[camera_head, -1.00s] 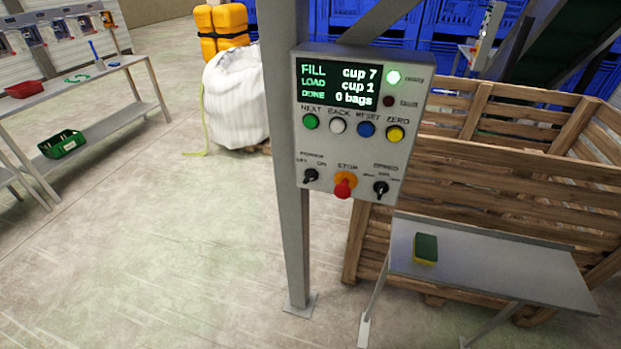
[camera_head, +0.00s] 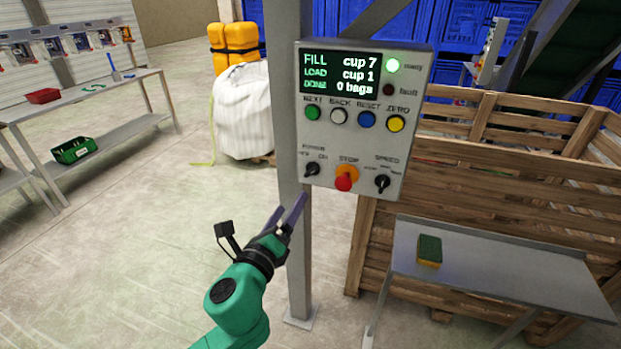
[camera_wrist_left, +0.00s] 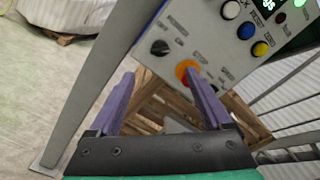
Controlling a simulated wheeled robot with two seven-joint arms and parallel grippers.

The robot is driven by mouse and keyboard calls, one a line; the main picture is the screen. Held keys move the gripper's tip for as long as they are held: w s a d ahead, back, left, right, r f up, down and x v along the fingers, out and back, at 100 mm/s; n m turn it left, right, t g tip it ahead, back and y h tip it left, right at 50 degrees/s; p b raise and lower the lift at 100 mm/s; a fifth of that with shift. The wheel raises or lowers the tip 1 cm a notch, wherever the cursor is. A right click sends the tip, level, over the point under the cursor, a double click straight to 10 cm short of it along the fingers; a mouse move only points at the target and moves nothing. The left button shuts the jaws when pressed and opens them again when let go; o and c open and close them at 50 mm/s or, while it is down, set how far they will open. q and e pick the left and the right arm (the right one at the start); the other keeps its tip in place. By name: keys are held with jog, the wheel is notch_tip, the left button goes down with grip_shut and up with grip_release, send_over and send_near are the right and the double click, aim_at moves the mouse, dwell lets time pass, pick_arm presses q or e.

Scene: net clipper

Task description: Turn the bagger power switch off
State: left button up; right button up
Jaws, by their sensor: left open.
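The control panel (camera_head: 396,112) is a grey box on a post, with a lit screen reading FILL cup 7, LOAD cup 1, DONE 0 bags. The black power switch (camera_head: 312,170) sits at its lower left under OFF and ON labels; I cannot tell surely where its knob points. It also shows in the left wrist view (camera_wrist_left: 160,48), ahead of the fingers. My left gripper (camera_head: 288,213) is open and empty, below and left of the switch, apart from the panel. In the left wrist view its purple fingers (camera_wrist_left: 158,100) stand wide apart. My right gripper is not in view.
The red stop button (camera_head: 346,178) and black speed knob (camera_head: 382,183) sit right of the switch. The post (camera_head: 296,260) stands close beside my gripper. A wooden crate (camera_head: 470,220) and a small table (camera_head: 480,265) with a sponge (camera_head: 429,251) are at right.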

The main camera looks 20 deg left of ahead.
aim_at(309, 174)
pick_arm(q)
jog(key=w, duration=0.4)
jog(key=w+p, duration=0.1)
jog(key=w, duration=0.8)
jog(key=shift+d, duration=0.4)
jog(key=shift+s, duration=0.15)
grip_shut()
jog(key=shift+n, duration=0.3)
jog(key=n, duration=0.3)
jog(key=shift+f, duration=0.1)
jog(key=n, duration=0.6)
jog(key=shift+b, duration=0.4)
jog(key=n, duration=0.4)
jog(key=shift+f+n, duration=0.1)
jog(key=shift+n, duration=2.1)
